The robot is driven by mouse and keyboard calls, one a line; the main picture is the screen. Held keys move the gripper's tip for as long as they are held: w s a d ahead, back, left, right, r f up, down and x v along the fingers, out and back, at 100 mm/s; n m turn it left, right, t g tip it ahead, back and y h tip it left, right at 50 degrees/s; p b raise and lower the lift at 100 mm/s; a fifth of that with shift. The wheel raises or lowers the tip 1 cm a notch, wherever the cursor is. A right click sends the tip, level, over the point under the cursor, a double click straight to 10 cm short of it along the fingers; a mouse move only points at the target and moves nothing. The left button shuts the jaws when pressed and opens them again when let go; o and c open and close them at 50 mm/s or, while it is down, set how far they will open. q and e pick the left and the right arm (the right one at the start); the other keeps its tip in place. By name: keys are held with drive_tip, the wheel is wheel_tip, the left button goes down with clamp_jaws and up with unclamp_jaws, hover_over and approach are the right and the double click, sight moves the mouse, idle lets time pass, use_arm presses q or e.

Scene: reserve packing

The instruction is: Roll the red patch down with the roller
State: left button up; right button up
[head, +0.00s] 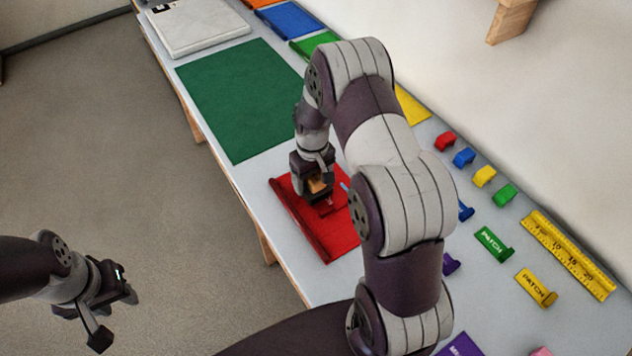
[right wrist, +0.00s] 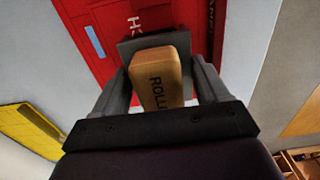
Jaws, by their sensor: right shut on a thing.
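My right gripper (head: 320,196) is over a red panel (head: 297,222) on the table. It is shut on the roller (right wrist: 158,78), a tan block with black lettering partly hidden by the fingers. The red patch (right wrist: 134,22) seems to be the red surface with a white letter just beyond the roller in the right wrist view; its outline is hard to separate from the panel. I cannot tell whether the roller touches it. My left gripper (head: 112,297) hangs over the floor at the lower left, away from the table; its jaw gap is unclear.
A green mat (head: 240,100) and a white case (head: 197,27) lie farther along the table. Small coloured blocks, a green patch tool (head: 493,244), a yellow one (head: 536,287) and a yellow ruler (head: 568,254) lie at the right. My right arm hides the middle of the table.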

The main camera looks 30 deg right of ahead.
drive_tip(key=shift+w+a, duration=0.15)
drive_tip(key=shift+w, duration=1.7)
drive_tip(key=shift+w+b, duration=0.3)
drive_tip(key=shift+w, duration=0.15)
wheel_tip(320, 180, up, 9)
drive_tip(key=p, duration=0.7)
drive_tip(key=shift+r, duration=0.15)
drive_tip(key=shift+o, duration=0.4)
drive_tip(key=shift+c, duration=0.4)
drive_tip(key=s+d+p, duration=0.1)
drive_tip(key=s, duration=0.1)
drive_tip(key=s+d+f+p, duration=0.1)
drive_tip(key=s+d, duration=0.1)
drive_tip(key=shift+d, duration=0.15)
drive_tip(key=f+b, duration=0.1)
drive_tip(key=f, duration=0.1)
drive_tip(key=s+d+f+b, duration=0.1)
drive_tip(key=f+b, duration=0.1)
drive_tip(key=f, duration=0.1)
drive_tip(key=s+f+b, duration=0.1)
drive_tip(key=f+b, duration=0.1)
drive_tip(key=shift+d+f, duration=0.2)
drive_tip(key=shift+f, duration=0.05)
drive_tip(key=shift+d, duration=0.1)
